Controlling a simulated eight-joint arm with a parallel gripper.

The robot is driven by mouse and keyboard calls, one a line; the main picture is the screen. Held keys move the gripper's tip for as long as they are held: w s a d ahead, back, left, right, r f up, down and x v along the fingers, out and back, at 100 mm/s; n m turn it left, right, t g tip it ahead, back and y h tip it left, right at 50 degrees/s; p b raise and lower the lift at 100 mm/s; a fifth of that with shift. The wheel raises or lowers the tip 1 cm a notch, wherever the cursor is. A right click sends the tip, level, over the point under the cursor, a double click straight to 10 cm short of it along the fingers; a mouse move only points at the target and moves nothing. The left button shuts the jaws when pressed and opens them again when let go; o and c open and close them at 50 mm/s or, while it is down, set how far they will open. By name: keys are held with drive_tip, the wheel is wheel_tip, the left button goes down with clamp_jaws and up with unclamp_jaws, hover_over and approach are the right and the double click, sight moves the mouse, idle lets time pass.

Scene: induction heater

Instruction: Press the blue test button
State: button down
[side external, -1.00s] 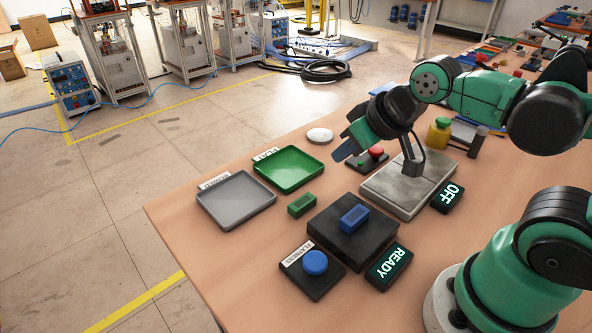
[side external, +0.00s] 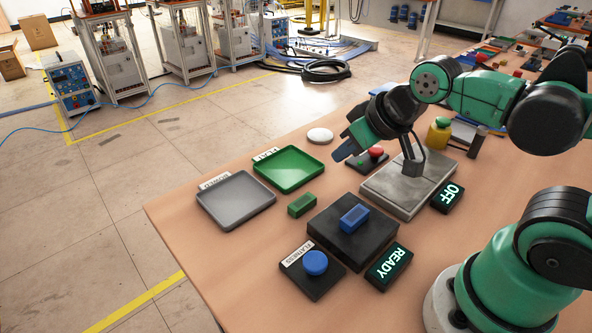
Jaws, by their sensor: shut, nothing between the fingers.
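The blue test button (side external: 315,262) is a round blue dome on a black base with a white label, near the front of the table. A blue block (side external: 354,217) rests on the black platform (side external: 326,228) behind it. A display (side external: 388,267) reading READY lies to the right of the button. My gripper (side external: 414,170) is shut and empty, over the grey metal plate (side external: 385,195), well behind and to the right of the blue button. Whether its tips touch the plate is hard to tell.
A green block (side external: 302,204) lies left of the platform. A grey tray (side external: 236,226) and a green tray (side external: 288,188) are at the left.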

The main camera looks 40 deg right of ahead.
drive_tip(key=n+h, duration=0.3)
drive_tip(key=n, duration=0.2)
hover_over(318, 262)
drive_tip(key=shift+f, duration=0.2)
idle(0.4)
drive_tip(key=shift+f, duration=4.25)
drive_tip(key=shift+r, duration=2.5)
